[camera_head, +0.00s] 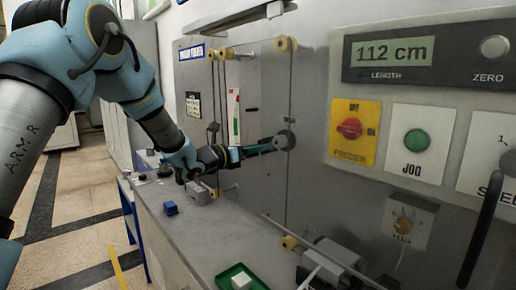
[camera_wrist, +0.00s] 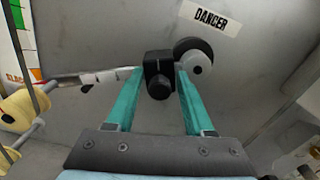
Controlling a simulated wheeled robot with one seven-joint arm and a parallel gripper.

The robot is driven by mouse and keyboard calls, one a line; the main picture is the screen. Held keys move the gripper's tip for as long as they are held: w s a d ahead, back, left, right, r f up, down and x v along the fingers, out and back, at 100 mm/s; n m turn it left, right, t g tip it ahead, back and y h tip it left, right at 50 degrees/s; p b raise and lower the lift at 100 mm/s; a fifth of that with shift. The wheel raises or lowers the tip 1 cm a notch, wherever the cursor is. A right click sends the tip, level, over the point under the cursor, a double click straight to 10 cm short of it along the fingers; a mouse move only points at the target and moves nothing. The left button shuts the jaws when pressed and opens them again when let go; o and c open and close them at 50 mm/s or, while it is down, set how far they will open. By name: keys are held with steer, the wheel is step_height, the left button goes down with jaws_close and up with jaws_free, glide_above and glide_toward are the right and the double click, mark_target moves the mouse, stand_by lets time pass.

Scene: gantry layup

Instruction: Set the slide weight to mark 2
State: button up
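The slide weight (camera_wrist: 158,74), a small black block with a round knob in front, sits on a thin rod near a dark disc with a pale hub (camera_wrist: 196,62). The rod's marked stretch (camera_wrist: 100,79) runs left from the weight, with small dark marks; their numbers are unreadable. My gripper (camera_wrist: 160,72) has its two teal fingers on either side of the weight, very close to its sides; I cannot tell whether they touch it. In the head view my gripper (camera_head: 266,147) reaches the grey panel beside the disc (camera_head: 284,140); the weight cannot be made out there.
Yellow rollers (camera_wrist: 18,108) stand at the left in the wrist view. A DANGER label (camera_wrist: 216,18) is above. In the head view, a blue block (camera_head: 170,208) and a green tray (camera_head: 238,272) are on the bench. A control panel (camera_head: 455,85) reads 112 cm.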

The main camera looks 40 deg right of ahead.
jaws_close()
stand_by(0.5)
steer(key=w+b, duration=0.1)
steer(key=b, duration=0.1)
steer(key=w+f+b, duration=0.1)
steer(key=b, duration=0.1)
steer(key=shift+w+f+b, duration=0.15)
steer(key=shift+w+b, duration=0.15)
steer(key=shift+w, duration=0.1)
steer(key=shift+o, duration=0.8)
jaws_free()
